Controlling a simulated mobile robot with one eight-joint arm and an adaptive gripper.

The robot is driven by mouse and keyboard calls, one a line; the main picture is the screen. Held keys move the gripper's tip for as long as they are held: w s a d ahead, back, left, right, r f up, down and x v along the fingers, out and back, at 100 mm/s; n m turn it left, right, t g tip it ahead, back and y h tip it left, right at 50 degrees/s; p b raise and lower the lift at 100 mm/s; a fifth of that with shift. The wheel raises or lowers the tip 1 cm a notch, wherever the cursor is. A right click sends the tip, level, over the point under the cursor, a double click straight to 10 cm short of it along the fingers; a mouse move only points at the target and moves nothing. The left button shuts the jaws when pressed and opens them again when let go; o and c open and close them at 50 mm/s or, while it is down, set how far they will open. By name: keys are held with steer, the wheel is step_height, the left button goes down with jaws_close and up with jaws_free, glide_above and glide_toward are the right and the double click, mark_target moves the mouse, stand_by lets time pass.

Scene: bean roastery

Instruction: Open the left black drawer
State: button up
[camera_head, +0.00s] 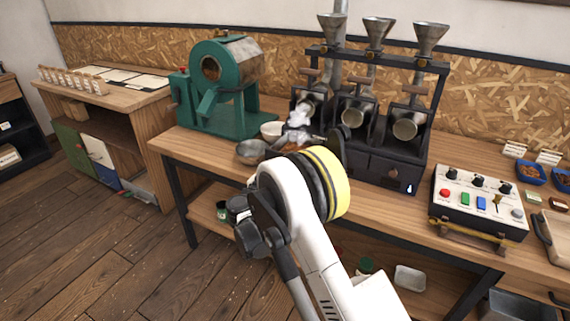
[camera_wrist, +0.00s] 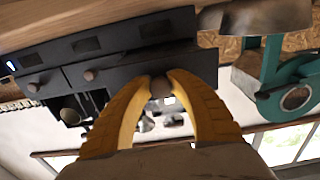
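The black drawers form the dark base of a three-funnel roaster; the right drawer front (camera_head: 393,172) shows in the head view. In the wrist view, which looks upside down, the left black drawer (camera_wrist: 195,62) is the one nearest the teal machine, with a round brown knob (camera_wrist: 160,88). My gripper (camera_wrist: 160,80) has its yellow fingertips on either side of this knob, and they appear closed against it. My arm hides the left drawer and the fingers in the head view.
A control box (camera_head: 480,203) with coloured buttons stands to the right. The floor at left is clear.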

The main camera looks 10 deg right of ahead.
steer(key=o, duration=0.4)
steer(key=shift+a, duration=0.15)
steer(key=shift+s+r, duration=0.1)
steer(key=shift+s, duration=0.05)
steer(key=v, duration=1.2)
